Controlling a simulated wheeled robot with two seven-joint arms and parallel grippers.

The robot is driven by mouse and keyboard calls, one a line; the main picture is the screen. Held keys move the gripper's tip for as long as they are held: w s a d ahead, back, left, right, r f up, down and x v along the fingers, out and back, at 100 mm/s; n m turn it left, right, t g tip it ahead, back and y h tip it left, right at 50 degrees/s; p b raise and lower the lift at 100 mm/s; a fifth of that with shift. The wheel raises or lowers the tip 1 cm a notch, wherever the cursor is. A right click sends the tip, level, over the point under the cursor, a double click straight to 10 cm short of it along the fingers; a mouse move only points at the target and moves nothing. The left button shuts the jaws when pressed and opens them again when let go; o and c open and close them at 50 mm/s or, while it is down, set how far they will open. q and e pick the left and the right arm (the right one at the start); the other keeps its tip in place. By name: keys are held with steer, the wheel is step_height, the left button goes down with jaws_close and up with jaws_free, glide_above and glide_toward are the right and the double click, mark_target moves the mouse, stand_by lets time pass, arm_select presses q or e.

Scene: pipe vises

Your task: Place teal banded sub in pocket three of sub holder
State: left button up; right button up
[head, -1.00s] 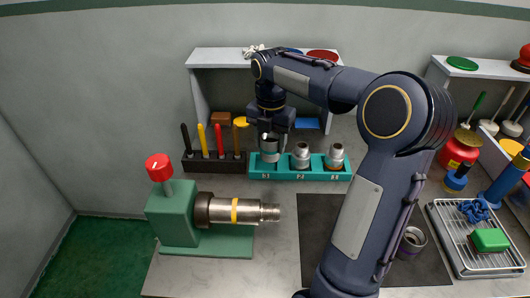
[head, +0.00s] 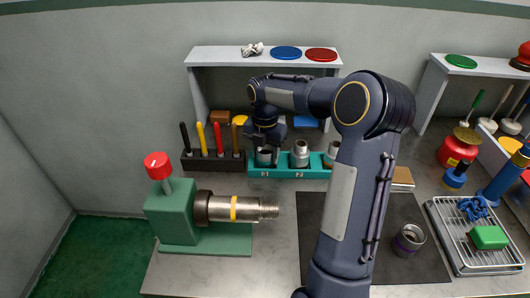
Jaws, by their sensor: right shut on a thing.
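The teal sub holder (head: 287,173) stands at the back of the bench, with numbered pockets along its front. My right gripper (head: 265,140) reaches down at its left end, shut on a grey metal sub (head: 264,157) at pocket one. I cannot make out a band on this sub now or tell how deep it sits. A silver sub (head: 300,155) stands upright in pocket two. Another sub (head: 332,152) stands at pocket three, partly hidden by my right arm. My left gripper is not in view.
A green vise (head: 170,218) clamps a yellow-banded pipe (head: 240,208) at front left. A tool rack (head: 212,163) adjoins the holder's left end. A purple-banded sub (head: 408,241) stands on the dark mat (head: 430,262). A wire tray (head: 470,255) is at right. A shelf (head: 230,57) stands behind.

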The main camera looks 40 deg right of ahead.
steer(key=o, duration=1.3)
steer(key=shift+f, duration=0.1)
steer(key=shift+c, duration=0.2)
step_height(320, 180, up, 12)
steer(key=p, duration=0.1)
